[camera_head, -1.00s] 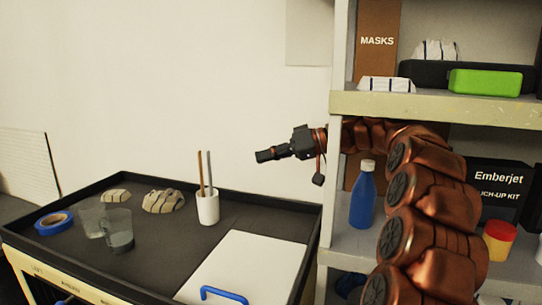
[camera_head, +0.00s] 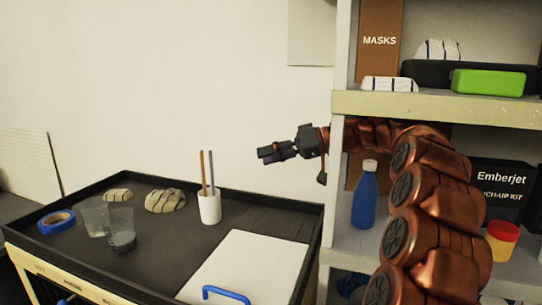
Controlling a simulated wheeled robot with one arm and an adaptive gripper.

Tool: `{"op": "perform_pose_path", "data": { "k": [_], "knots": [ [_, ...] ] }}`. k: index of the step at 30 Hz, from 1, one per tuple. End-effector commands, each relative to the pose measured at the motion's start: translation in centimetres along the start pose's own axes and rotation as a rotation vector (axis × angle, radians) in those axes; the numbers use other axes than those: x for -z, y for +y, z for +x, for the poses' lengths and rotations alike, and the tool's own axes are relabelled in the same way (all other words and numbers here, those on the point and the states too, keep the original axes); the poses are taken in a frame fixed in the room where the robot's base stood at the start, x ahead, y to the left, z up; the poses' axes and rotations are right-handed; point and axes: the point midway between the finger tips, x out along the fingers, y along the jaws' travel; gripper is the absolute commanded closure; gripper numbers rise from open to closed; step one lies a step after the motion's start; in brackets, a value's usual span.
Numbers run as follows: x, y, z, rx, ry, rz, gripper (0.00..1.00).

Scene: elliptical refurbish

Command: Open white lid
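A flat white lid (camera_head: 256,262) lies at the front right of the black tray top of a cart. A blue handle (camera_head: 226,294) stands at its near edge, partly cut off by the bottom of the picture. My gripper (camera_head: 268,154) is in the air above the back right of the cart, pointing left, well above and behind the lid and apart from it. It holds nothing that I can see. Its fingers are small and seen from the side, with a slight gap seeming to show between them.
The black cart top (camera_head: 165,249) holds a white cup (camera_head: 209,208) with two sticks, clear cups (camera_head: 121,229), blue tape (camera_head: 57,221) and striped pieces (camera_head: 164,201). A shelf (camera_head: 436,107) at the right holds a blue bottle (camera_head: 365,194) beside my arm.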

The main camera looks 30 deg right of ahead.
Motion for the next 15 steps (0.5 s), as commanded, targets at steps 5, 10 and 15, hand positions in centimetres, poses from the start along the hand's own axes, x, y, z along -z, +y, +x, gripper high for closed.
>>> {"op": "perform_pose_path", "data": {
  "k": [5,10,15],
  "knots": [
    [0.0,0.0,-2.4,0.0,0.002,-0.001,0.63],
    [0.0,0.0,-4.7,-0.002,0.001,-0.002,0.63],
    [0.0,0.1,-6.1,0.0,0.002,0.0,0.63]
  ]
}}
